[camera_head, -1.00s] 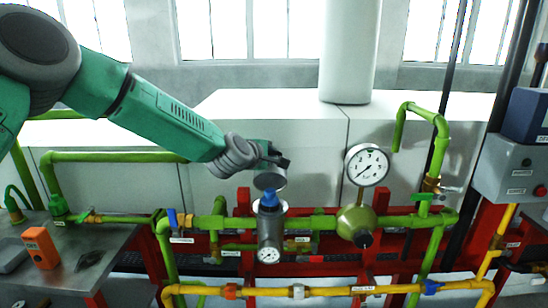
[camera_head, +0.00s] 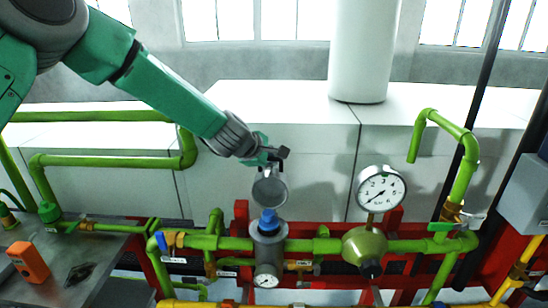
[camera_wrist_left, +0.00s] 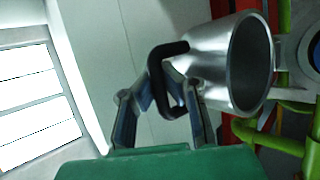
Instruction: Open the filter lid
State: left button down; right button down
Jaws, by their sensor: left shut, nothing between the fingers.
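The filter lid (camera_head: 269,190) is a grey metal cup. It stands tipped up above the filter housing (camera_head: 268,246), with its hollow side facing the head camera. The blue filter top (camera_head: 268,219) shows uncovered just below it. In the left wrist view the lid (camera_wrist_left: 205,65) shows its round open mouth and a black loop handle (camera_wrist_left: 160,60). My left gripper (camera_head: 275,156) is behind the lid's upper edge. Any hinge is hidden. My right gripper is out of view.
A pressure gauge (camera_head: 381,191) on a green valve body (camera_head: 364,245) stands right of the housing. Green pipes (camera_head: 110,160) and a red frame (camera_head: 241,212) surround it. A metal bench (camera_head: 90,265) with an orange box (camera_head: 29,262) is at lower left.

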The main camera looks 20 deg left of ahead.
pick_arm(q)
jog(key=shift+w+a+r, duration=0.15)
jog(key=shift+w+r, duration=0.05)
jog(key=shift+r, duration=0.3)
jog(key=c, duration=1.8)
grip_release()
jog(key=shift+o, duration=1)
jog(key=shift+s, duration=0.1)
jog(key=shift+s+f, duration=0.1)
jog(key=shift+f, duration=0.05)
jog(key=shift+a, duration=0.1)
jog(key=v, duration=1.1)
jog(key=shift+s+r, duration=0.25)
jog(key=shift+s, duration=0.1)
jog(key=shift+a+f, duration=0.1)
